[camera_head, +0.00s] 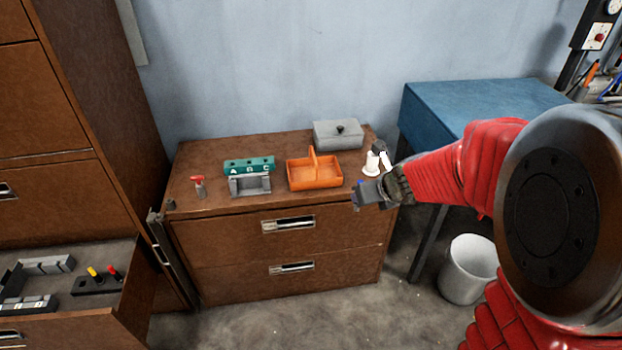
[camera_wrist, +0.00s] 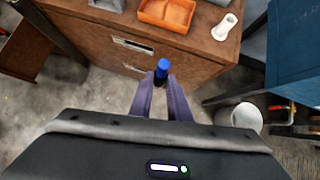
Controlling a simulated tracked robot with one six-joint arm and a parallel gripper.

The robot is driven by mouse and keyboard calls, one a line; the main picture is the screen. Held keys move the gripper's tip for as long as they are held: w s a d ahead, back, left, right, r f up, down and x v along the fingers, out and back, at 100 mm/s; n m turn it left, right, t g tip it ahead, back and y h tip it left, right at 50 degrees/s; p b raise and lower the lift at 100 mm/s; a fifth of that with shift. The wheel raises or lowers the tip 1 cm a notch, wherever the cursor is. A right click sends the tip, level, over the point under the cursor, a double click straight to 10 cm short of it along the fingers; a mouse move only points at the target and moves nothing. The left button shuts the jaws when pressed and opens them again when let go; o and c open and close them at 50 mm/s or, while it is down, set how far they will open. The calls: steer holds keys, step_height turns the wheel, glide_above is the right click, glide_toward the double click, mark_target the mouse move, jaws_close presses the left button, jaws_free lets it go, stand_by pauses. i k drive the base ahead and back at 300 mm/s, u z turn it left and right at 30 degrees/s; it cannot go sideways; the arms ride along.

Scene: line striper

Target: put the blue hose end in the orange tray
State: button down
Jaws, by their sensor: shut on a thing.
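The blue hose end (camera_wrist: 162,66) is between the fingertips of my gripper (camera_wrist: 161,78) in the wrist view. My gripper is shut on it. In the head view, my gripper (camera_head: 358,200) is at the front right edge of the cabinet top, and a bit of blue shows at its tip. The orange tray (camera_head: 316,187) stands on the cabinet top, to the left of my gripper. It has a divider with a raised handle, and its compartments look empty. The tray also shows at the top of the wrist view (camera_wrist: 167,26).
A white spool-like piece (camera_head: 371,164) stands right of the tray. A grey lidded box (camera_head: 338,134) is behind it. A teal block marked A B C (camera_head: 249,165), a grey holder (camera_head: 250,185) and a red-topped item (camera_head: 198,186) are left. A white bin (camera_head: 468,270) stands on the floor.

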mark_target(325, 175)
steer(key=u, duration=0.8)
steer(key=i, duration=1)
